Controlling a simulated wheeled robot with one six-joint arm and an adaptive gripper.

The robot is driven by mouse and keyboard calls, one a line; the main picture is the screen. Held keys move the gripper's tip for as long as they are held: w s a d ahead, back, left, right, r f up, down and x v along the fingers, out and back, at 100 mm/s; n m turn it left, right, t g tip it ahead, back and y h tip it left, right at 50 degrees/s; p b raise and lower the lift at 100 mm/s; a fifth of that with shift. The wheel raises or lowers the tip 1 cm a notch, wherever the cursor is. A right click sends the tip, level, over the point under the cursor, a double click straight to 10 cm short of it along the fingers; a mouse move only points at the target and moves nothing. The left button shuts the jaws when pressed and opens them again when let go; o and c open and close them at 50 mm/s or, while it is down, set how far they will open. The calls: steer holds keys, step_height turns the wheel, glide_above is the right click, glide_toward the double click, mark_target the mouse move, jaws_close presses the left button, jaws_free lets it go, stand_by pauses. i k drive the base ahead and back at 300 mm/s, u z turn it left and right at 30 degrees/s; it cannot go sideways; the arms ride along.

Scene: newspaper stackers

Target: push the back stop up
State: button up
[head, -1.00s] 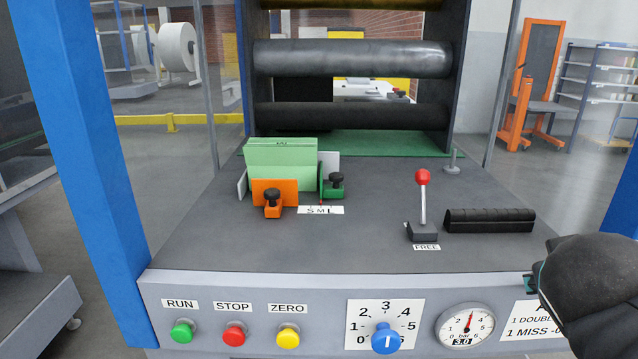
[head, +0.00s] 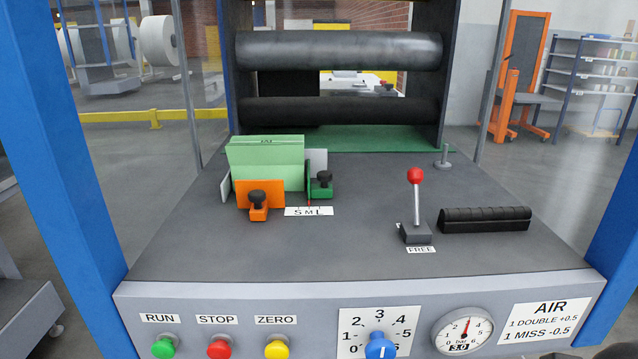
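A light green stack of paper (head: 268,160) stands upright on the grey machine deck, left of centre. An orange plate with a foot and black knob (head: 258,200) stands in front of its lower left part. A green side plate with a black knob (head: 321,185) stands at its right, by the S M L scale (head: 309,211). A pale grey plate (head: 318,160) shows behind that, and another edge shows at the left. The frames do not mark which plate is the back stop. Only a dark sliver of my arm shows at the bottom right edge; my gripper's fingers are out of view.
A red-knobbed lever (head: 416,205) marked FREE and a black ribbed bar (head: 485,219) are on the deck's right side. Black rollers (head: 340,50) span the back. Blue posts (head: 50,150) flank the deck. The front panel carries buttons, a blue dial (head: 380,346) and a gauge (head: 463,329).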

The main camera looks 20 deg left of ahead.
mark_target(258, 197)
steer(key=z, duration=1.4)
steer(key=k, duration=1)
steer(key=u, duration=2.05)
